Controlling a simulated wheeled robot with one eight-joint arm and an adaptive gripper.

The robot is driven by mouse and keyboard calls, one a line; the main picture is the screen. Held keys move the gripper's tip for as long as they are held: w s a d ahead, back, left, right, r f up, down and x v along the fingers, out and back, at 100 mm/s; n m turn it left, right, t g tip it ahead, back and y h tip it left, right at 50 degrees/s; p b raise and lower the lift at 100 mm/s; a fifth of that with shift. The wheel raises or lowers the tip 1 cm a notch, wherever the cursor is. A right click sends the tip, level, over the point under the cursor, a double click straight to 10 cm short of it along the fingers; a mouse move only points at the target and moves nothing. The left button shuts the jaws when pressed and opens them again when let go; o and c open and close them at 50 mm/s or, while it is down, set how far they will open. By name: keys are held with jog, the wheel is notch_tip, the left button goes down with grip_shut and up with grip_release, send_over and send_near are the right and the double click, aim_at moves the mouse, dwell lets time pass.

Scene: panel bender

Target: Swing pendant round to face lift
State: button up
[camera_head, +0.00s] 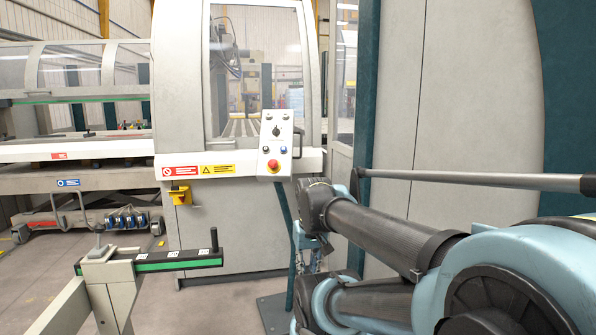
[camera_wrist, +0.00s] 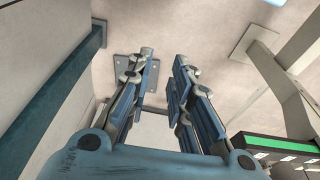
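The pendant (camera_head: 276,143) is a pale, slanted control panel with a red button, a dark knob and several small buttons. It stands in front of the machine's window, with a teal post (camera_head: 287,225) below it. My gripper (camera_wrist: 164,78) points down toward the floor in the wrist view, its two blue-grey fingers apart with nothing between them. In the head view, its fingers (camera_head: 309,258) are partly hidden by my arm, below and to the right of the pendant. The pendant does not show in the wrist view. I cannot tell which thing is the lift.
A grey rod (camera_head: 470,179) with a dark end runs across above my arm. A green-edged beam (camera_head: 150,262) with a black upright handle stands at front left. The machine's door (camera_head: 235,75) and a teal column (camera_head: 367,90) are behind. Open floor (camera_head: 205,310) lies front left of centre.

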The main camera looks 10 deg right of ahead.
jog(key=w+d+r, duration=0.1)
jog(key=w+r, duration=1.4)
jog(key=r, duration=0.2)
notch_tip(320, 180, up, 22)
jog(key=m+t, duration=0.2)
send_over(301, 143)
jog(key=s+d, duration=0.1)
jog(key=s, duration=0.5)
jog(key=shift+y, duration=0.4)
jog(key=x, duration=1.6)
jog(key=shift+w+d+f, duration=0.1)
jog(key=shift+w+f, duration=0.05)
jog(key=shift+w, duration=0.1)
grip_shut()
